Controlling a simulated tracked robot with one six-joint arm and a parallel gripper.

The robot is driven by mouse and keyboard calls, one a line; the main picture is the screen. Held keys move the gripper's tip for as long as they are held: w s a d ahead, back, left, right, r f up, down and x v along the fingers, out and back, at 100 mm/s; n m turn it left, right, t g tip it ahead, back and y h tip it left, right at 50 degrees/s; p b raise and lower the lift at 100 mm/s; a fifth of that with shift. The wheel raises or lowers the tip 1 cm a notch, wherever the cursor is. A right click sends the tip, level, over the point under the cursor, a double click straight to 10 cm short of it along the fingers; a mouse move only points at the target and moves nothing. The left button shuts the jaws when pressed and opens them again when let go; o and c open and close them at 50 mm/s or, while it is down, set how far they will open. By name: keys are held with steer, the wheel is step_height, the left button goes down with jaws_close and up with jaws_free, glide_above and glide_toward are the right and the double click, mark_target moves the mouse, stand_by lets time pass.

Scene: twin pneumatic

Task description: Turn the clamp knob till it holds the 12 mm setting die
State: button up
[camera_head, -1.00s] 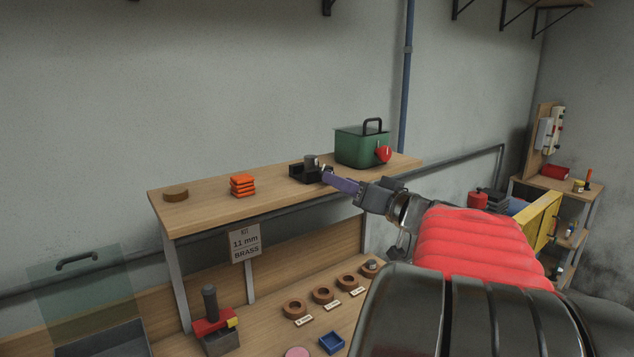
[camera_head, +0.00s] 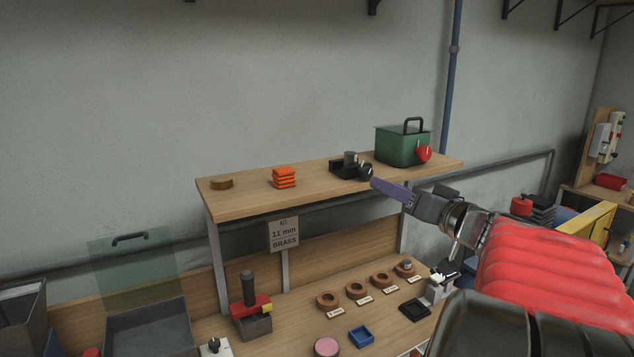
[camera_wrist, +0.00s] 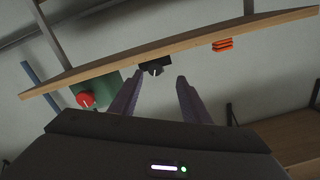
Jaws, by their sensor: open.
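The clamp (camera_head: 347,169) is a small black block on the upper shelf. A grey cylinder (camera_head: 350,157), likely the setting die, stands in it. The clamp's black knob (camera_head: 366,171), with a pale mark, faces my gripper; the wrist view shows this knob (camera_wrist: 154,70) too. My gripper (camera_head: 374,184) has purple fingers, just below and right of the knob in the head view. In the wrist view my gripper (camera_wrist: 158,82) is open, with the knob beyond the fingertips and between them in the picture. It looks apart from the knob. I cannot tell whether the jaws touch the die.
A green box (camera_head: 400,148) with a red knob (camera_head: 424,153) stands right of the clamp. Orange blocks (camera_head: 284,177) and a brown disc (camera_head: 221,182) lie left on the shelf. A sign (camera_head: 283,234) reads 11 mm brass. Several rings lie on the bench below.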

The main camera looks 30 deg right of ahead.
steer(key=w+a+f+g+y, duration=0.1)
steer(key=a+f+g+y, duration=0.35)
steer(key=a, duration=0.95)
steer(key=a+f+g+y, duration=0.3)
steer(key=a+f, duration=0.3)
steer(key=a, duration=0.8)
steer(key=s+a+f+n+g+h, duration=0.2)
steer(key=s+a+f+h, duration=0.1)
steer(key=s+f, duration=0.2)
steer(key=s+a+f+n+g+h, duration=0.2)
steer(key=s+f, duration=0.4)
steer(key=s, duration=0.3)
steer(key=shift+a+n+g+h, duration=0.35)
steer(key=shift+a+n+h, duration=0.45)
steer(key=shift+a, duration=0.4)
steer(key=shift+s, duration=0.1)
